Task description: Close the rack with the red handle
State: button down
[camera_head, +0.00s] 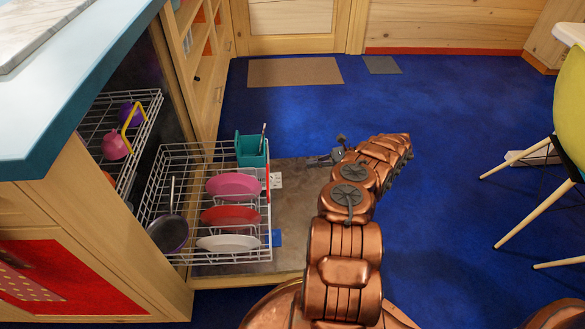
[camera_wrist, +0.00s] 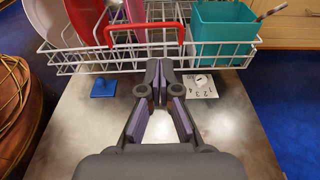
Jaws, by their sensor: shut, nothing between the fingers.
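The lower dishwasher rack (camera_head: 165,152) is white wire and is pulled out over the lowered door. Its red handle (camera_wrist: 146,27) runs along the front edge in the wrist view, with only a little red showing in the head view. The rack holds pink, red and white plates (camera_head: 232,217), a dark pan (camera_head: 168,234) and a teal cutlery basket (camera_head: 251,152). My gripper (camera_wrist: 160,68) is shut and empty, in front of the rack and just below the handle in the picture. In the head view my gripper (camera_head: 322,159) is right of the rack; contact cannot be told.
An upper rack (camera_head: 95,128) with cups and a yellow handle (camera_head: 133,115) sits further inside. The open dishwasher door (camera_head: 300,220) lies flat under the lower rack. Blue floor (camera_head: 440,110) is free to the right, before a green chair (camera_head: 572,110).

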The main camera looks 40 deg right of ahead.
jog(key=b+x, duration=0.3)
jog(key=x, duration=1)
jog(key=shift+a, duration=0.25)
jog(key=shift+w, duration=0.2)
